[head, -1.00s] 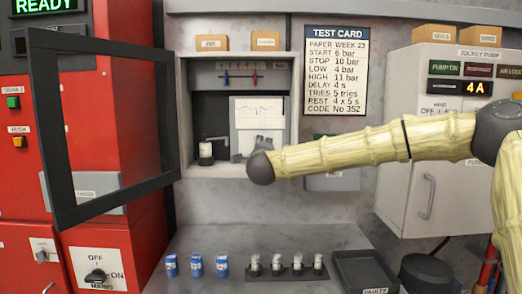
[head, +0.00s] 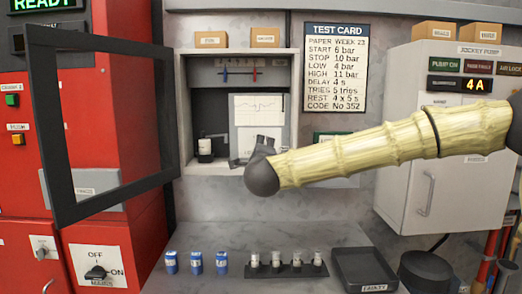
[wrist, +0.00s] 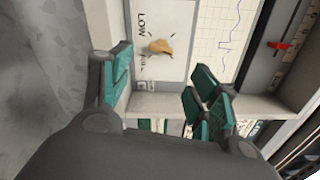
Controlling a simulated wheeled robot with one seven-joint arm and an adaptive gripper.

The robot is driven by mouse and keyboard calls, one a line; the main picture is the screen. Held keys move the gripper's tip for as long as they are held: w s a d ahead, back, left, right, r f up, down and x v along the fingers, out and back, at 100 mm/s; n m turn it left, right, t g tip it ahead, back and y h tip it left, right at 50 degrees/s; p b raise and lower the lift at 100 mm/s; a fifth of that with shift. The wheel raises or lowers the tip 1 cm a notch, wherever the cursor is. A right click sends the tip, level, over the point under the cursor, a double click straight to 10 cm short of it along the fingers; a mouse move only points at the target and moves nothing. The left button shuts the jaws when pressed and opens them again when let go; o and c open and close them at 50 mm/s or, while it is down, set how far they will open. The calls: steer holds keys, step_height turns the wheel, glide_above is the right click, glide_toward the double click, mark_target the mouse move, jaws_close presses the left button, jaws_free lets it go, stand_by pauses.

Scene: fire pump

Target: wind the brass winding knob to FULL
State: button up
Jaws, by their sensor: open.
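The brass winding knob (wrist: 160,47) shows in the wrist view on a pale panel. Short marks surround it and the word LOW is printed beside it; another small label near it is too blurred to read surely. My gripper (wrist: 160,88) is open, with its green-padded fingers either side of the view below the knob. The knob stands apart from the pads, with nothing between them. In the head view my gripper (head: 264,146) is at the lower right of the open recorder cabinet (head: 290,95), and the knob is hidden behind it.
The cabinet's dark-framed door (head: 52,130) stands open at the left. Inside are a paper chart (head: 258,108) and a dark-and-white cylinder (head: 205,148). Blue cylinders (head: 196,262), a rack of white-topped pieces (head: 288,268) and a black tray (head: 365,268) stand on the bench below.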

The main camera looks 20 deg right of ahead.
steer(key=shift+v, duration=1.45)
